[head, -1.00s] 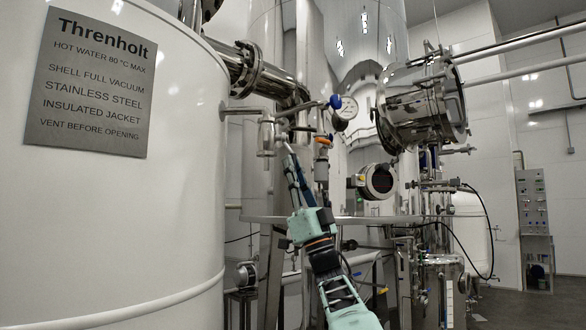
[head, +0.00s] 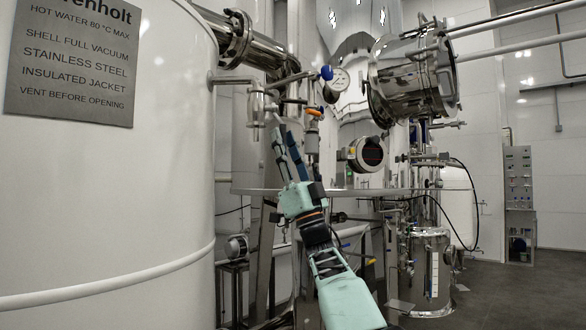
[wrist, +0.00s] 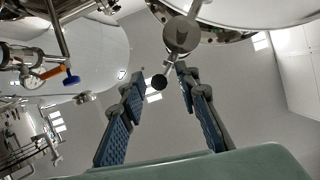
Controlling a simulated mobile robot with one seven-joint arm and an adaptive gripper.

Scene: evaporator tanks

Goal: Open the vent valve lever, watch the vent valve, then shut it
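The vent valve (head: 256,108) is a small upright metal body on the pipe stub from the white tank. In the wrist view, a round metal valve part (wrist: 181,33) shows at the top, with a thin lever (wrist: 168,68) ending in a black ball knob (wrist: 159,82). My gripper (head: 284,132) is just below and right of the valve body, fingers pointing up. In the wrist view, my gripper (wrist: 160,78) is open, and the knob appears between its two blue-padded fingers without visible contact. Depth between knob and fingertips is hard to tell.
The white tank (head: 110,190) with its sign (head: 72,62) fills the left. Right of the valve are a blue knob (head: 326,72), a dial gauge (head: 340,79) and an orange handle (head: 314,111). A large flanged vessel (head: 410,85) stands farther right. Grey floor is clear at lower right.

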